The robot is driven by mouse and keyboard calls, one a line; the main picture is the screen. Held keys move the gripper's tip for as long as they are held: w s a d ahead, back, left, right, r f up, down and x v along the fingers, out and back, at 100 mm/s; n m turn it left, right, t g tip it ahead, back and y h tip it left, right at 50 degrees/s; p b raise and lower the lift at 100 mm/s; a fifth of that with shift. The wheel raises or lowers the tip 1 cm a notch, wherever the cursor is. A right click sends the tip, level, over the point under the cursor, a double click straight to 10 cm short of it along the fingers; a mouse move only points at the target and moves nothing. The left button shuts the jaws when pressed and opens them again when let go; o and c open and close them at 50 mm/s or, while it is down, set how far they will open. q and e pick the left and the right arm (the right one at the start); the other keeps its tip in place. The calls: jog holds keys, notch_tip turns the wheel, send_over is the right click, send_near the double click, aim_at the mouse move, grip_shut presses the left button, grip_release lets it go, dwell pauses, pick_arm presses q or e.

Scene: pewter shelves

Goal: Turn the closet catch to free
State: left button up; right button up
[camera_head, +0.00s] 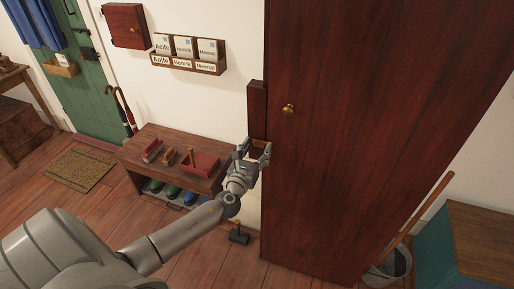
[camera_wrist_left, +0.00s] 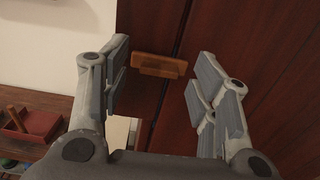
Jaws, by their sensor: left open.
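The closet door (camera_head: 370,120) is tall dark red wood with a brass knob (camera_head: 288,109) and looks shut. My right gripper is not in view.
A low shoe bench (camera_head: 185,145) with a red tray (camera_head: 200,165) stands left of the closet. A card rack (camera_head: 188,62) and a small red cabinet (camera_head: 128,26) hang on the wall. A bucket (camera_head: 390,268) stands right of the door. Floor before the closet is mostly clear.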

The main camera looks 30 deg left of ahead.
pick_arm(q)
jog(key=shift+w, duration=0.3)
jog(key=shift+c, duration=0.4)
jog(key=c, duration=0.9)
jog(key=shift+c, duration=0.2)
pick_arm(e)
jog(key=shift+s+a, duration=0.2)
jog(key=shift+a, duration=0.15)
